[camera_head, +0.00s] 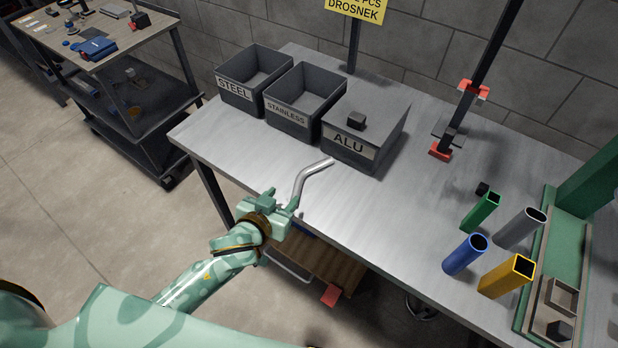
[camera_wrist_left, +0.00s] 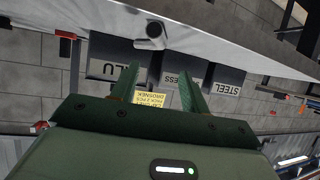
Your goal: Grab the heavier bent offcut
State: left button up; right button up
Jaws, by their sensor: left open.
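One bent offcut (camera_head: 312,174), a silver-grey bent tube, lies on the metal table (camera_head: 225,140) by its front edge, in front of the ALU bin (camera_head: 368,125). No second bent offcut can be made out. My left gripper (camera_head: 283,201) is open at the table's front edge, close to the offcut's near end. In the left wrist view, which is upside down, the fingers (camera_wrist_left: 158,82) are apart with nothing between them. A round tube end (camera_wrist_left: 154,29) shows beyond them at the table edge. My right gripper is not in view.
The STEEL bin (camera_head: 236,95) and STAINLESS bin (camera_head: 288,122) are open; the ALU bin has a lid with a knob. A red-clamped post (camera_head: 468,100) rises behind. The middle is clear.

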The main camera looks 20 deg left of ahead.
aim_at(299, 179)
pick_arm(q)
jog(key=b+x, duration=0.1)
jog(key=x, duration=0.4)
jog(key=shift+f, duration=0.15)
jog(key=b+x, duration=0.2)
jog(key=x, duration=0.3)
jog(key=shift+w, duration=0.35)
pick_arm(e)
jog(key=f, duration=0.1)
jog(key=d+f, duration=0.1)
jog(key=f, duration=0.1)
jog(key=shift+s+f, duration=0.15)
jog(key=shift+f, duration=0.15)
pick_arm(q)
grip_shut()
